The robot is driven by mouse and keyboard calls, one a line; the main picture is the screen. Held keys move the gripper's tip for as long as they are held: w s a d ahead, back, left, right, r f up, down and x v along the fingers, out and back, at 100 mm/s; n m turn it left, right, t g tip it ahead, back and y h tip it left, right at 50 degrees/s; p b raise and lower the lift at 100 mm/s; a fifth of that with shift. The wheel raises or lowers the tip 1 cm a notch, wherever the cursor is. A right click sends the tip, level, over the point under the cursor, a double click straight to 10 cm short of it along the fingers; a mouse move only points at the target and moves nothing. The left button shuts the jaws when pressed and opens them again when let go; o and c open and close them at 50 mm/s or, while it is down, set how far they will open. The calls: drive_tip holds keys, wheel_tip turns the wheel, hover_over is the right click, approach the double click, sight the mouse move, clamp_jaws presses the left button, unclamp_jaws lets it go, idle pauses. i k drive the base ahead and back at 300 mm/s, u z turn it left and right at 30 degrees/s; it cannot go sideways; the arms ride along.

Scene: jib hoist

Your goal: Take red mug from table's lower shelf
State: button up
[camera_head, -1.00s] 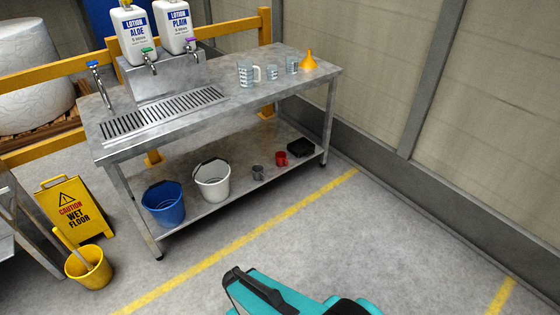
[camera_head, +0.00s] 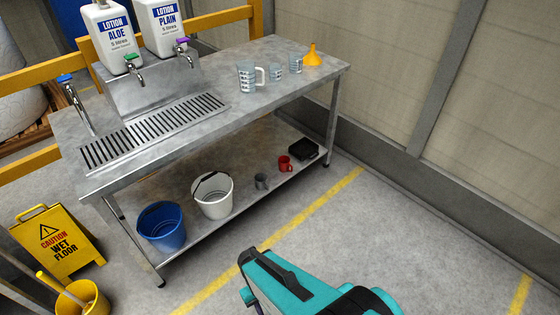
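The red mug (camera_head: 285,163) stands on the lower shelf (camera_head: 238,203) of the steel table (camera_head: 215,130), toward its right end. A grey mug (camera_head: 261,181) stands to its left and a black tray (camera_head: 304,149) to its right. Nothing covers the red mug from this view. My teal and black arm (camera_head: 310,285) shows at the bottom of the picture, in front of the table and apart from it. My gripper's fingers do not show.
A white bucket (camera_head: 213,195) and a blue bucket (camera_head: 162,227) stand on the shelf's left half. A yellow wet-floor sign (camera_head: 57,242) and a yellow bucket (camera_head: 82,299) stand at left. The floor before the shelf's right half is clear. A wall (camera_head: 440,80) runs along the right.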

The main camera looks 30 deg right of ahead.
sight(285, 161)
drive_tip(key=u, duration=0.1)
drive_tip(key=i, duration=0.9)
drive_tip(key=u, duration=0.25)
